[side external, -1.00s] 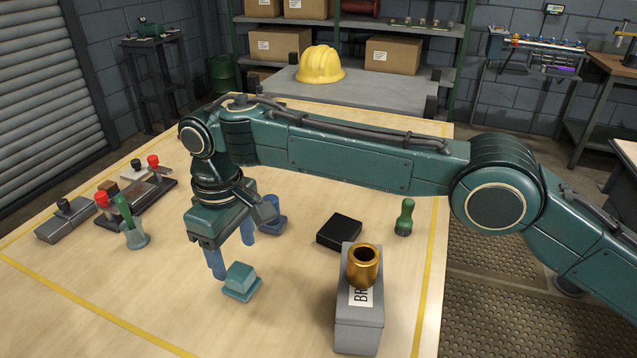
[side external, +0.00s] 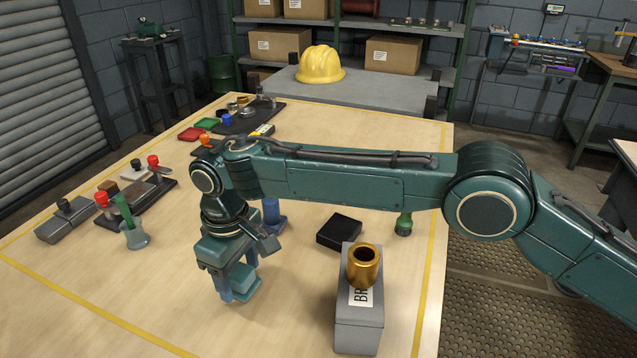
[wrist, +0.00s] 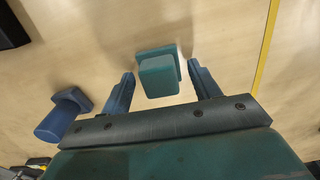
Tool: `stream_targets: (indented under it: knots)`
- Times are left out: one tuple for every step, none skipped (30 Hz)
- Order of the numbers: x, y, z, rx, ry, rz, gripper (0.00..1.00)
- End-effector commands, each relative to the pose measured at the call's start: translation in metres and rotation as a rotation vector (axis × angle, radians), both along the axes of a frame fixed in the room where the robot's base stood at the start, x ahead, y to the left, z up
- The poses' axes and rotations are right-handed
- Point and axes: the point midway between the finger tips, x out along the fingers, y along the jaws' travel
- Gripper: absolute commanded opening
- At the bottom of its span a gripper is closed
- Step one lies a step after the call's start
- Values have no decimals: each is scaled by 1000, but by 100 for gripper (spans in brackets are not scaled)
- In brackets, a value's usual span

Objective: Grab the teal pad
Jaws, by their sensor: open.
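The teal pad (side external: 245,278) is a small block on a slightly wider base, standing on the wooden table. In the wrist view the teal pad (wrist: 158,77) sits between and slightly beyond the two blue fingertips, with a visible gap on each side. My gripper (side external: 240,281) points down, low over the table at the pad, and partly hides it in the side view. In the wrist view my gripper (wrist: 161,72) is open and empty.
A blue part (side external: 271,214) stands just behind my gripper. A black block (side external: 339,232) and a grey box (side external: 359,315) with a brass cup (side external: 364,265) are to the right. Several handled tools (side external: 135,232) stand at left. The front left of the table (side external: 140,310) is clear.

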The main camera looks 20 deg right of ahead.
Motion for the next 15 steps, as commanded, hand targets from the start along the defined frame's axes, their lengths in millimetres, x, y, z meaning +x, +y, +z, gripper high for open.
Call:
stream_targets:
  knots:
    - [0, 0, 0, 0, 0, 0, 62]
    - [0, 0, 0, 0, 0, 0, 62]
    - [0, 0, 0, 0, 0, 0, 62]
    - [0, 0, 0, 0, 0, 0, 62]
    - [0, 0, 0, 0, 0, 0, 62]
    - [0, 0, 0, 0, 0, 0, 62]
    - [0, 0, 0, 0, 0, 0, 62]
    - [0, 0, 0, 1, -1, 0, 62]
    - [0, 0, 0, 1, -1, 0, 62]
    - [0, 0, 0, 1, -1, 0, 62]
    - [0, 0, 0, 1, -1, 0, 62]
    - [0, 0, 0, 1, -1, 0, 62]
    - [0, 0, 0, 1, -1, 0, 56]
    - [0, 0, 0, 1, -1, 0, 50]
    - [0, 0, 1, 1, -1, 0, 42]
